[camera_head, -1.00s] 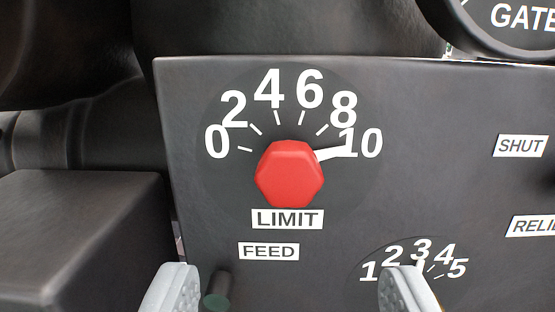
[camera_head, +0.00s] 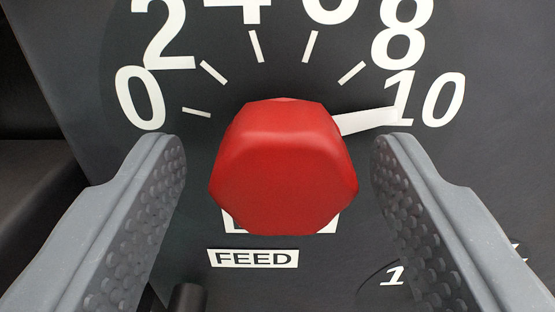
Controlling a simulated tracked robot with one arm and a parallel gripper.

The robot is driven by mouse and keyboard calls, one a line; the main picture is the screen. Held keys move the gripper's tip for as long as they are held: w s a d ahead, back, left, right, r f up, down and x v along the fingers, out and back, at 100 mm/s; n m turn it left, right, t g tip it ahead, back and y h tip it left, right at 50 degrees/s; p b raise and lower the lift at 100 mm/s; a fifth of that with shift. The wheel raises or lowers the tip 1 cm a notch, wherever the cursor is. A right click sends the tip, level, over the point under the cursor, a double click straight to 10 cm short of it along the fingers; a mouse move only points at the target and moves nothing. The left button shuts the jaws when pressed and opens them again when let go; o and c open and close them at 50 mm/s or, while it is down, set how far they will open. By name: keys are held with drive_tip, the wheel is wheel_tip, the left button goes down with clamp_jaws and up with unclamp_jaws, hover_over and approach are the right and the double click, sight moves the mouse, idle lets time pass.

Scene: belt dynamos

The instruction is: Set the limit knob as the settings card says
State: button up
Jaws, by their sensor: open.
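The limit knob (camera_head: 284,170) is a red hexagonal knob in the middle of the view. Its white pointer (camera_head: 366,121) points right, at the 10 mark. The dial's white numbers (camera_head: 252,12) run from 0 at the left to 10 at the right, with tick marks between. The LIMIT label is mostly hidden behind the knob. My gripper (camera_head: 277,150) is open, with one grey padded finger on each side of the knob. A gap shows between each finger and the knob. The settings card is not in view.
The dark panel fills most of the view. A FEED label (camera_head: 253,258) sits below the knob, with a dark peg (camera_head: 188,297) under it at the left. Part of a second dial, with a 1 (camera_head: 392,276), shows at lower right behind my right finger.

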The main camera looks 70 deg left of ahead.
drive_tip(key=shift+c, duration=0.4)
drive_tip(key=c, duration=0.9)
drive_tip(key=n+b, duration=0.1)
drive_tip(key=n, duration=0.1)
drive_tip(key=shift+n, duration=0.4)
drive_tip(key=shift+n+b, duration=0.95)
drive_tip(key=shift+n, duration=0.45)
